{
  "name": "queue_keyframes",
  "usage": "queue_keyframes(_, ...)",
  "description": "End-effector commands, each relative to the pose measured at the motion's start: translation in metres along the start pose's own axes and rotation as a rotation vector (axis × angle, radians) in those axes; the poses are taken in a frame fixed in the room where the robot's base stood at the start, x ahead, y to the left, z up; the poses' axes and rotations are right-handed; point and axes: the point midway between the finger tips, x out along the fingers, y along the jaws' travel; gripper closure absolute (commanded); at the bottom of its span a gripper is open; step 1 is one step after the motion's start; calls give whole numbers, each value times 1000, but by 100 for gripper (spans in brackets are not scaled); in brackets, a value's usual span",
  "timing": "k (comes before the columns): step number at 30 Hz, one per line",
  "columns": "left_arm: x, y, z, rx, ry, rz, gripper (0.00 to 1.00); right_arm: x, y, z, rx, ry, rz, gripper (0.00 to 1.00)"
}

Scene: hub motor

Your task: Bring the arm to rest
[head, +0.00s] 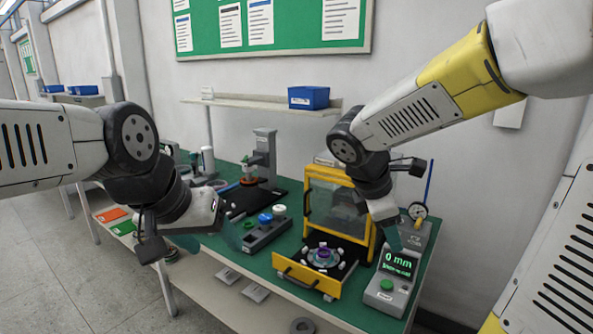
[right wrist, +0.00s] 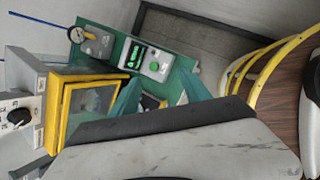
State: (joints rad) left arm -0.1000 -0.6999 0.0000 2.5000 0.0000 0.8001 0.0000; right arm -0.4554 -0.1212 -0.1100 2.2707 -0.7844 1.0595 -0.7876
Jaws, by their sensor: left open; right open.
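My left gripper (head: 190,242) hangs open and empty at the front left of the green-topped bench (head: 205,240) in the head view. My right gripper (head: 391,228) is above the right part of the bench, in front of the yellow-framed machine (head: 308,205) and close above the display unit. Its teal fingertips (right wrist: 160,97) are apart in the right wrist view, with nothing seen held between them. The machine's yellow drawer (head: 315,281) is out at the front and carries a round part with a purple centre (head: 323,254).
The display unit (head: 391,280) reads 0 mm at the bench's right end, beside a dial gauge (head: 417,210). A grey block with coloured knobs (head: 266,231) and a grey press (head: 264,155) stand farther left. A blue bin (head: 308,97) sits on the wall shelf.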

Motion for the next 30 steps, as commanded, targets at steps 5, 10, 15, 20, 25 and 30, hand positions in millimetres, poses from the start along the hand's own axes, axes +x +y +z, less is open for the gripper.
queue_keyframes(5,0,0,0,0,0,0,37,-22,-46,0,538,237,-67,45)
queue_keyframes(10,0,0,0,0,0,0,37,-49,-72,-10,1030,447,-149,45)
queue_keyframes(15,0,0,0,0,0,0,37,-73,-84,-17,1388,602,-227,45)
queue_keyframes(20,0,0,0,0,0,0,37,-84,-87,-20,1543,672,-269,45)
queue_keyframes(25,0,0,0,0,0,0,37,-85,-87,-21,1568,683,-277,45)
queue_keyframes(30,0,0,0,0,0,0,37,-85,-87,-21,1565,682,-277,45)
